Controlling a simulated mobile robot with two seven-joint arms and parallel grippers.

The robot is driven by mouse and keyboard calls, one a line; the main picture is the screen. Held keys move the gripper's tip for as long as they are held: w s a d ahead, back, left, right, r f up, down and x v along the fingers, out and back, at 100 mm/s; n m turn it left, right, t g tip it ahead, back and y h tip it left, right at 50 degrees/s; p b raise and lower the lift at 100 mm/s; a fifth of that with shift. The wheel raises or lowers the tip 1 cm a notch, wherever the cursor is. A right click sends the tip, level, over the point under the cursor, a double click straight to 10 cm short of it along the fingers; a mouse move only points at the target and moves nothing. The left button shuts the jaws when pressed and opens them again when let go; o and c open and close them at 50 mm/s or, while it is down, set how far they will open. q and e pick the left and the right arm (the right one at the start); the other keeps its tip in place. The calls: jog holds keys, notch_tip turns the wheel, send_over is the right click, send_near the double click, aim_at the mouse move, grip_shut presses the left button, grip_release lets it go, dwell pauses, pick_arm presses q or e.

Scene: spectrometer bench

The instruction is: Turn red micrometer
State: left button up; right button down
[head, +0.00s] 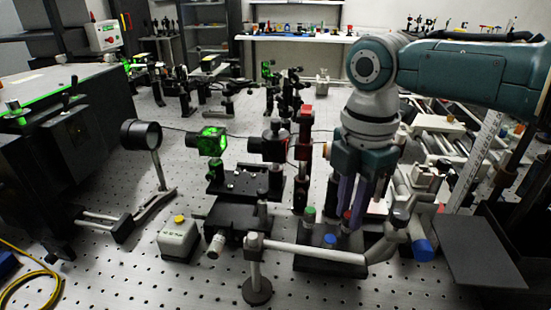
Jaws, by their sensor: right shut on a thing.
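The red micrometer (347,214) shows as a small red cap low between the fingers of my right gripper (349,222). The gripper comes down from the upper right, its fingers pointing down and shut on the red micrometer. The fingers hide most of the micrometer's body. A green-capped micrometer (309,212) and a blue-capped micrometer (330,240) stand just left of the fingers on the same black stage (335,262). My left gripper is not in view.
A red-topped post mount (305,118) stands behind and left of my right gripper. A metal rod (310,248) crosses in front of the stage. A grey box with a yellow button (178,240) stands to the left. A dark plate (480,250) lies to the right.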

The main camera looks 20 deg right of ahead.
aim_at(349, 214)
jog(key=shift+a, duration=0.1)
jog(key=c, duration=0.8)
grip_release()
jog(key=shift+o, duration=0.2)
notch_tip(349, 214, up, 10)
jog(key=shift+p, duration=0.3)
